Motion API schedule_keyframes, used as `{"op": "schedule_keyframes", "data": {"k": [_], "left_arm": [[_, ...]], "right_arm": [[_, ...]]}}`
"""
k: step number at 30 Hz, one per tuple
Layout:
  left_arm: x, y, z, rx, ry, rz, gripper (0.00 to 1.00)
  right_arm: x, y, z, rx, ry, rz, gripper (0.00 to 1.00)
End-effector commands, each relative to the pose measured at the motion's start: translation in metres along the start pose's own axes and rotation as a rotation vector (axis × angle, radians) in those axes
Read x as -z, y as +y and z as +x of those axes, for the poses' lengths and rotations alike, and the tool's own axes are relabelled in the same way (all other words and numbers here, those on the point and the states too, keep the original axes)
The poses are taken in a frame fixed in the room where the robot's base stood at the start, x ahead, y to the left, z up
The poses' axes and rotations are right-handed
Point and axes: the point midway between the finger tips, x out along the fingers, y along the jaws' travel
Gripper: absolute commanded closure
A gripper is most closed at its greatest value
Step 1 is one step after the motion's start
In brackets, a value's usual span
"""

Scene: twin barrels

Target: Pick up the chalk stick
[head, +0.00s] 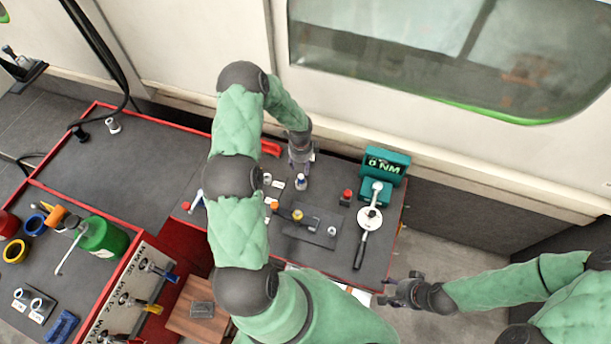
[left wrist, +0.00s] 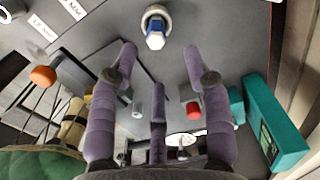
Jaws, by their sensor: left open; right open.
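A small white and blue stick (head: 300,182) stands on the dark bench top, and I take it to be the chalk stick. In the left wrist view the stick (left wrist: 155,38) sits in a white ring, beyond my fingertips. My left gripper (head: 302,160) is open just behind it in the head view. In the left wrist view its spread purple fingers (left wrist: 159,62) have nothing between them, and the stick is apart from them. My right gripper (head: 385,291) is open and empty near the bench's front right edge.
A teal box reading "0 NM" (head: 387,163) stands at the back right, near a wrench with a round dial (head: 369,219). A red-capped item (head: 346,197) is right of the stick. A dark plate (head: 316,233) lies in front. A wall rises behind the bench.

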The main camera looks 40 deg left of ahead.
Motion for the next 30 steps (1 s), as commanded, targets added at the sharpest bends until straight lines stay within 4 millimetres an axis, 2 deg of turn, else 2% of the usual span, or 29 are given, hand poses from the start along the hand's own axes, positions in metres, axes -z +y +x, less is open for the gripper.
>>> {"op": "schedule_keyframes", "data": {"k": [6,14,24,30], "left_arm": [[0.0,0.002,0.034,-0.003,0.002,-0.002,0.51],[0.001,0.002,0.05,-0.003,0.002,-0.003,0.51],[0.001,0.003,0.09,-0.003,0.002,-0.003,0.51],[0.001,0.003,0.098,-0.001,0.002,-0.002,0.51]], "right_arm": [[-0.001,0.0,0.001,0.0,-0.002,0.0,0.45],[0.0,0.0,0.0,0.0,-0.001,0.0,0.45],[-0.001,-0.001,-0.003,0.0,-0.001,0.0,0.45],[-0.001,-0.001,-0.004,0.0,-0.001,0.0,0.45]]}}
